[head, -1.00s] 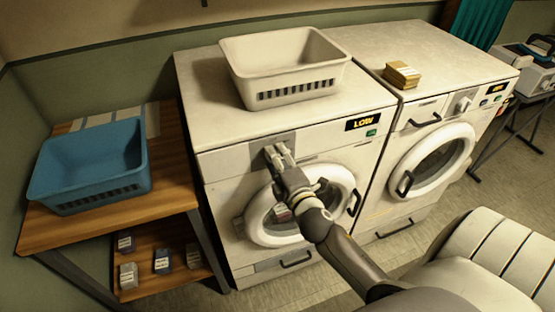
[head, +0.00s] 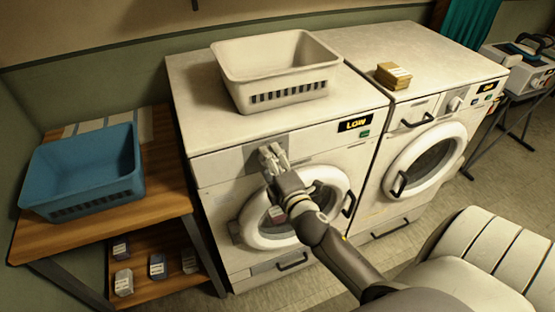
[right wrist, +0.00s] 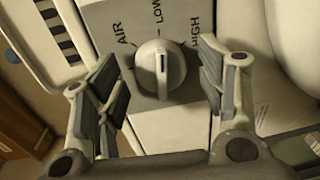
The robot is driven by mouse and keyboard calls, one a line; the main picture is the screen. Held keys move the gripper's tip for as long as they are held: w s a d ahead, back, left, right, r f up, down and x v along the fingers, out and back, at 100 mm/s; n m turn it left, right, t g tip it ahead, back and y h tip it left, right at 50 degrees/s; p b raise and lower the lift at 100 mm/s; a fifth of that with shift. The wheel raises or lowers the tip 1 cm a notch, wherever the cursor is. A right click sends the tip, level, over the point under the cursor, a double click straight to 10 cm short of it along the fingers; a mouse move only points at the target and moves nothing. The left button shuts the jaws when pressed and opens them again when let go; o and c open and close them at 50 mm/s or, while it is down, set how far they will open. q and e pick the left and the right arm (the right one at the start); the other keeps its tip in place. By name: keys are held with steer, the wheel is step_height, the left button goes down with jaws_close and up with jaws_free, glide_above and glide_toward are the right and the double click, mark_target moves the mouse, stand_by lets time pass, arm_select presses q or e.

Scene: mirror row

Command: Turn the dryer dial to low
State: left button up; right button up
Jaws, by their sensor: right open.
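The dryer dial (right wrist: 160,68) is a pale round knob with a raised grip and a dark pointer mark. In the right wrist view it sits on a grey panel (right wrist: 110,15) printed AIR, LOW and HIGH, and its mark points up toward LOW. My right gripper (right wrist: 165,88) is open, with one finger on each side of the dial and gaps between. In the head view my right gripper (head: 272,157) is at the front panel of the left machine (head: 210,170) and hides the dial. That machine's display (head: 355,124) reads LOW. My left gripper is not in view.
A white basket (head: 285,95) stands on the left machine. A blue basket (head: 85,170) sits on a wooden shelf unit (head: 150,210) at left.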

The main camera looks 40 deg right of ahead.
steer(key=v, duration=1.1)
steer(key=shift+s, duration=0.4)
steer(key=shift+r, duration=0.1)
steer(key=s+a+f+m+g+y, duration=0.1)
steer(key=s+a+f+m+g, duration=0.15)
steer(key=f, duration=0.95)
steer(key=s+a+f+m+g+y, duration=0.1)
steer(key=s+f+m+g, duration=0.15)
steer(key=f, duration=0.95)
steer(key=s+a+f+m+g+y, duration=0.1)
steer(key=s+a+f+g, duration=0.15)
steer(key=f, duration=0.95)
steer(key=s+f+m+g, duration=0.3)
steer(key=s+f, duration=0.6)
steer(key=s, duration=0.3)
steer(key=s+f+m+g, duration=0.4)
steer(key=s+f+g, duration=0.1)
steer(key=s+f, duration=0.5)
steer(key=s, duration=0.2)
steer(key=shift+s+a+y, duration=0.3)
steer(key=shift+s+y, duration=0.1)
